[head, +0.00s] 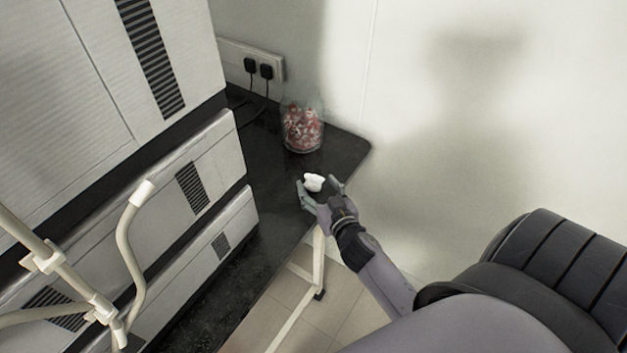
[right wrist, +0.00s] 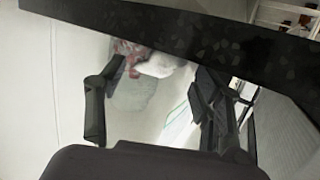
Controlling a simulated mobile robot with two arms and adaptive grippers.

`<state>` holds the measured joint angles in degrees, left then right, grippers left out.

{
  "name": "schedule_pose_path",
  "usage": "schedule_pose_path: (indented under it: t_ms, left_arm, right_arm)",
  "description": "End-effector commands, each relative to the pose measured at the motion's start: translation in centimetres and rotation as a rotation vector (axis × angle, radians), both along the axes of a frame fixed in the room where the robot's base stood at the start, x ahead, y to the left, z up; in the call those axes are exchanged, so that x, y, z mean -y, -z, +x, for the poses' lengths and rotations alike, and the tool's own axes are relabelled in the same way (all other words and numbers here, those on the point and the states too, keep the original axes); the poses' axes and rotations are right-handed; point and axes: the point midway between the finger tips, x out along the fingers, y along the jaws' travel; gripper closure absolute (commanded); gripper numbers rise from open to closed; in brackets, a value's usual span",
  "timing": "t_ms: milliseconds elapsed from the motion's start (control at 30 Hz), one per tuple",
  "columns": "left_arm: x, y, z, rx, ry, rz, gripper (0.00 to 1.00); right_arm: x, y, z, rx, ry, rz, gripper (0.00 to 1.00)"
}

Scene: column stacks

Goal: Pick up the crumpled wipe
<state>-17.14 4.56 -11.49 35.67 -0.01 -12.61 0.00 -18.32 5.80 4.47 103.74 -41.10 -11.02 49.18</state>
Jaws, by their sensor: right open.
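The crumpled wipe (head: 313,182) is a small white lump at the dark countertop (head: 265,178), near its front edge in the head view. My right gripper (head: 319,189) is open, with its fingers spread on either side of the wipe. The right wrist view shows the wipe (right wrist: 162,66) as a pale lump between the open fingertips, partly cut off by a dark slab edge. I cannot tell whether the fingers touch it. My left gripper is not in view.
A clear jar with red and white contents (head: 302,128) stands behind the wipe. White slatted units (head: 170,185) fill the left side. Sockets with black plugs (head: 258,68) are on the back wall. A pale tubular frame (head: 130,240) stands at the left front.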

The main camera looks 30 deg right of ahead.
Motion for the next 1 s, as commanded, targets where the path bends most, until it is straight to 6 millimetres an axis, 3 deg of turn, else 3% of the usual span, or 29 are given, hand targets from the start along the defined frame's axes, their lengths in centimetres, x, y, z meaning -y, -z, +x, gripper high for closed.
schedule_pose_path:
  t_ms: [200,467,1000]
  left_arm:
    - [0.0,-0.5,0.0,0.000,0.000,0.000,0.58]
    - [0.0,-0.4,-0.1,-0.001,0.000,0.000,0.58]
    - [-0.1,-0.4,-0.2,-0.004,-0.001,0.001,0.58]
  right_arm:
    - [0.5,0.3,2.9,0.001,0.000,-0.001,0.39]
    - [0.5,0.4,3.1,0.000,-0.001,0.000,0.39]
    - [0.5,0.4,3.1,0.000,-0.001,0.000,0.72]
